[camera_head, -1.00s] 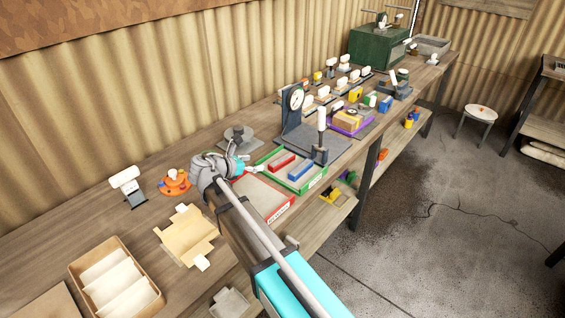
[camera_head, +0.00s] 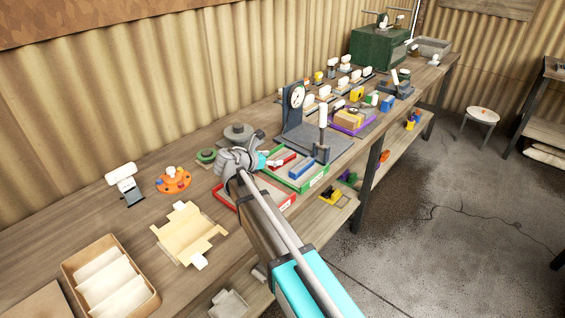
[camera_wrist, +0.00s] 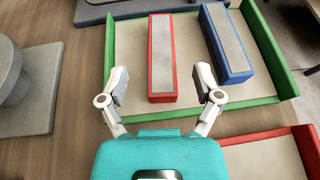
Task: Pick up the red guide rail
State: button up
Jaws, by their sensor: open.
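The red guide rail (camera_wrist: 161,60) is a long block with red sides and a grey top. It lies in a green-rimmed tray (camera_wrist: 268,40), to the left of a similar blue rail (camera_wrist: 227,42). In the wrist view my gripper (camera_wrist: 162,88) is open, with one finger on each side of the red rail's near end. I cannot tell how far above the rail the fingers are. In the head view my gripper (camera_head: 268,160) is at the left side of the tray, and the red rail (camera_head: 283,159) shows just beyond it.
A red-rimmed tray (camera_head: 284,203) sits on the near side of the green one. A dial gauge stand (camera_head: 295,105) rises behind the green tray. A grey round fixture (camera_wrist: 12,75) stands left of my gripper. Several parts crowd the bench farther back.

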aim_at(282, 157)
dwell(0.3)
jog(key=shift+b+x, duration=1.05)
jog(key=shift+x, duration=1.55)
grip_shut()
